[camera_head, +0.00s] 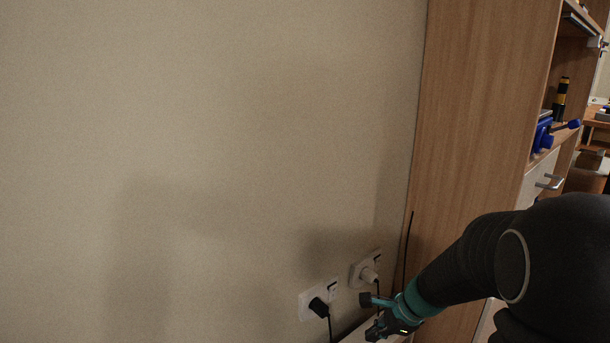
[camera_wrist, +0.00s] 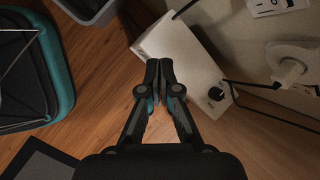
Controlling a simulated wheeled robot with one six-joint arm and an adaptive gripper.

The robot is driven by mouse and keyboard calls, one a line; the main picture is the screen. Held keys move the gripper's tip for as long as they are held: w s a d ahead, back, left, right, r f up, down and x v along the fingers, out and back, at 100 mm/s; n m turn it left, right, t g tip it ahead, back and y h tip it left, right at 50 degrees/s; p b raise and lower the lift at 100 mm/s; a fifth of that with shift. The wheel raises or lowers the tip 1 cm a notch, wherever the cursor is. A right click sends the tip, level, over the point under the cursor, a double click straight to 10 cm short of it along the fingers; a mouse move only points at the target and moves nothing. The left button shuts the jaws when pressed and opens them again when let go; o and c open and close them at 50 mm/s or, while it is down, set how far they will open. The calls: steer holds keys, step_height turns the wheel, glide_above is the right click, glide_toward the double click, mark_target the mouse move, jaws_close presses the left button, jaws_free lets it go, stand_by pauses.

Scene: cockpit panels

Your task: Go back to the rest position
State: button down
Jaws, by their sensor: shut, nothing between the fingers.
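In the wrist view my gripper (camera_wrist: 159,80) is shut with nothing between its fingertips. It points down toward a wooden surface (camera_wrist: 115,52), with a white box-like thing (camera_wrist: 190,55) just beyond and to the right of the fingertips. I cannot tell whether the fingertips touch the white box. In the head view my black arm comes in from the lower right, and a teal and black part of it sits low near the wall sockets.
Two wall sockets with plugs, a black plug (camera_head: 318,306) and a white plug (camera_head: 368,275), are close to my arm. A wooden cabinet (camera_head: 480,120) stands at right, with a blue object (camera_head: 543,133) on its shelf. A teal and black case (camera_wrist: 55,70) lies at left. The wall is bare at left.

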steer(key=s+r+n+t+h, duration=0.1)
steer(key=s+r+n+h, duration=0.1)
steer(key=s+r+n, duration=0.6)
steer(key=s+r+n+t+h+p, duration=0.1)
steer(key=s+r+n+h, duration=0.1)
steer(key=s+r+n, duration=0.6)
steer(key=s+n, duration=0.2)
steer(key=s, duration=0.4)
steer(key=shift+a+r+h, duration=0.25)
steer(key=shift+r+h, duration=0.1)
steer(key=shift+h, duration=0.05)
stand_by(0.6)
